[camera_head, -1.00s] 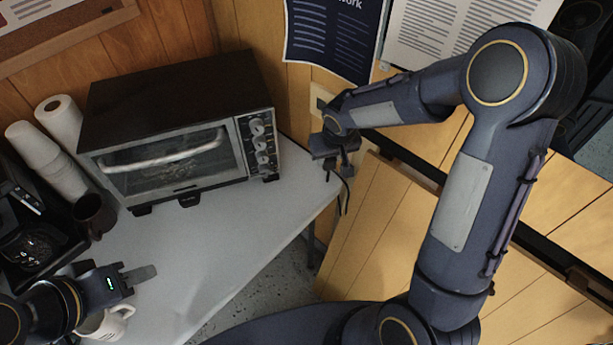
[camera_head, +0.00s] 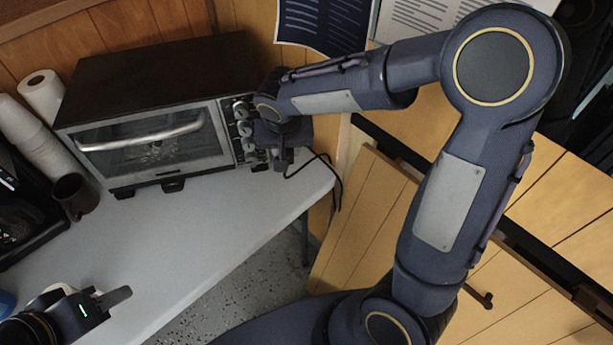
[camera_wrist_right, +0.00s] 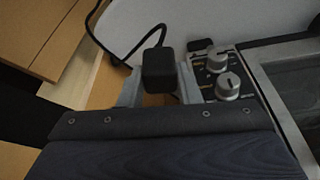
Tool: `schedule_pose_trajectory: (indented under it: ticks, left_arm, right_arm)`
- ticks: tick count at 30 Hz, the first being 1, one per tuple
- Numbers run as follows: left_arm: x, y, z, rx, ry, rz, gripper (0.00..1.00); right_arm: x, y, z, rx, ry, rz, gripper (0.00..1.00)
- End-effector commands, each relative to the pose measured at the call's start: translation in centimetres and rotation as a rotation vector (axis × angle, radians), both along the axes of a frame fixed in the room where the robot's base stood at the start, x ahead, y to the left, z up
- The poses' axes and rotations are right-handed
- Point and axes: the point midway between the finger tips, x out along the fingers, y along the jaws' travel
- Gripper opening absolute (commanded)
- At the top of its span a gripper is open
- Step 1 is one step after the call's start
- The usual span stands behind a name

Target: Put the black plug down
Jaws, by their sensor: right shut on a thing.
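The black plug (camera_wrist_right: 158,70) sits between the two grey fingers of my right gripper (camera_wrist_right: 160,86) in the right wrist view. Its black cord loops up and to the left there. In the head view my right gripper (camera_head: 283,157) is at the right end of the grey table (camera_head: 215,215), in front of the oven's knobs. The arm mostly hides the plug there, and the cord (camera_head: 334,178) hangs past the table's right edge. I cannot tell whether the plug touches the table. My left gripper (camera_head: 112,298) is at the lower left, its finger opening unclear.
A black toaster oven (camera_head: 150,120) stands at the back, close beside my right gripper. A dark mug (camera_head: 75,196), paper rolls (camera_head: 42,95) and a black machine (camera_head: 25,215) stand at the left. The table's middle is clear.

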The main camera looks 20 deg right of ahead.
Motion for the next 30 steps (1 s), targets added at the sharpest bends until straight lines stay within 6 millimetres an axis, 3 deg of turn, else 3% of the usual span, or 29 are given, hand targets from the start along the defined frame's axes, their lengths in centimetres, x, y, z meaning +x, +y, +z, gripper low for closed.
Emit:
schedule_pose_trajectory:
  ticks: [10,17,22,30]
  left_arm:
    - [0.0,0.0,-5.6,0.000,0.000,0.000,0.36]
    - [0.0,0.0,-7.1,0.000,0.000,0.000,0.36]
    - [0.0,0.0,-7.2,0.000,0.000,0.000,0.36]
    - [0.0,0.0,-7.1,0.000,0.000,0.000,0.36]
  right_arm:
    - [-4.8,2.4,1.1,0.000,-0.011,-0.324,0.00]
    - [-7.5,2.8,2.3,-0.005,-0.011,-0.486,0.00]
    - [-6.3,1.4,1.6,-0.007,-0.008,-0.515,0.00]
    - [-1.4,-3.1,-1.4,-0.009,-0.006,-0.514,0.00]
